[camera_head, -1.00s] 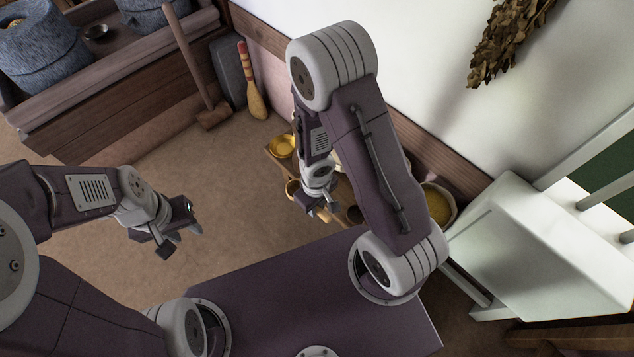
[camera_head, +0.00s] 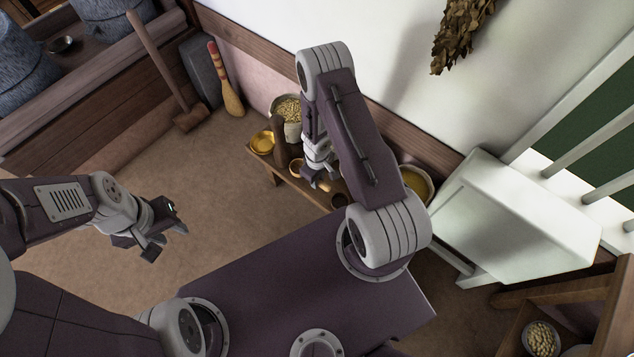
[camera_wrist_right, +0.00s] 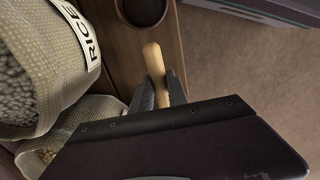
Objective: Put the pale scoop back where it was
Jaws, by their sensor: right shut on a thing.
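My right gripper (camera_head: 318,182) is over the low wooden bench (camera_head: 310,189) by the wall. In the right wrist view it is shut on the pale handle of the scoop (camera_wrist_right: 154,62), which sticks out between the fingertips. The scoop's bowl is hidden there. A dark round cup (camera_wrist_right: 143,8) stands just beyond the handle's end, and a sack marked RICE (camera_wrist_right: 72,62) is to the left. My left gripper (camera_head: 168,241) is open and empty over the floor.
On the bench are a yellow bowl (camera_head: 262,141) and a sack of grain (camera_head: 289,106). A white chair-like piece (camera_head: 505,222) stands at the right, with a bowl of yellow stuff (camera_head: 414,184) beside it. A mallet (camera_head: 187,119) and brush (camera_head: 232,101) lean at the left. The floor is clear at centre left.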

